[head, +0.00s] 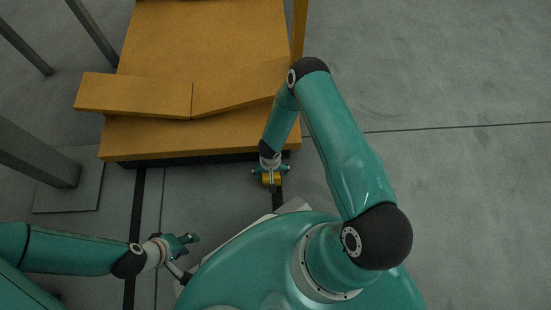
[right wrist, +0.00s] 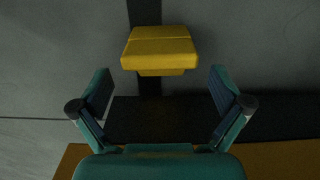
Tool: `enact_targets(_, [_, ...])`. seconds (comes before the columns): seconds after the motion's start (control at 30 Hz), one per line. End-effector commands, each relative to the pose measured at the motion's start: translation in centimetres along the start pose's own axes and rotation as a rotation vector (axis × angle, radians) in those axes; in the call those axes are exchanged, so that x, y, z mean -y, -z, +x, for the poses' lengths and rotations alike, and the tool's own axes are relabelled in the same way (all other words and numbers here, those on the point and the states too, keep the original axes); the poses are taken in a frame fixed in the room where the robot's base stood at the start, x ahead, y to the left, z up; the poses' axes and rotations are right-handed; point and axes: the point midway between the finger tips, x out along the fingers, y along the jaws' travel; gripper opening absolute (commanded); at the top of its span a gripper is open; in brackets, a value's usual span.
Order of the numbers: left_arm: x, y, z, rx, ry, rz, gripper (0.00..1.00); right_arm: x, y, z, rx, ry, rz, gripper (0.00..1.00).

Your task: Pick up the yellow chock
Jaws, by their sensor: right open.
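The yellow chock (right wrist: 159,50) lies on the grey floor in the right wrist view, just beyond and between the fingertips of my right gripper (right wrist: 161,88). That gripper is open with nothing between its fingers.
A large orange platform (head: 210,40) with raised flaps stands at the back, its front edge close behind my right gripper. A grey post (head: 35,145) on a floor plate (head: 75,190) stands at the left. The floor at the right (head: 470,180) is clear.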

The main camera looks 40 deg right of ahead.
Motion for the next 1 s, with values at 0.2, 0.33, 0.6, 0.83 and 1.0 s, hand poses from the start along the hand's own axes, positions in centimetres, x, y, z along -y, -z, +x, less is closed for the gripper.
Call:
enact_targets(0.2, [0.6,0.0,1.5,0.0,0.0,0.0,0.4,-0.1,-0.1,2.4,0.001,0.0,0.0,1.0])
enact_targets(0.33, [1.0,0.0,2.7,0.0,0.0,0.0,0.4,-0.1,-0.1,4.3,0.002,0.0,0.001,1.0])
enact_targets(0.6, [1.1,0.0,3.0,0.0,0.0,0.0,0.4,-0.1,0.0,5.2,0.0,0.0,0.001,1.0])
enact_targets(0.83, [1.1,0.0,3.0,0.0,0.0,0.0,0.4,-0.1,-0.1,5.1,0.0,0.0,0.001,0.77])
enact_targets(1.0, [1.1,0.0,3.0,0.0,0.0,0.0,0.4,-0.1,-0.1,5.2,0.001,0.0,0.002,0.48])
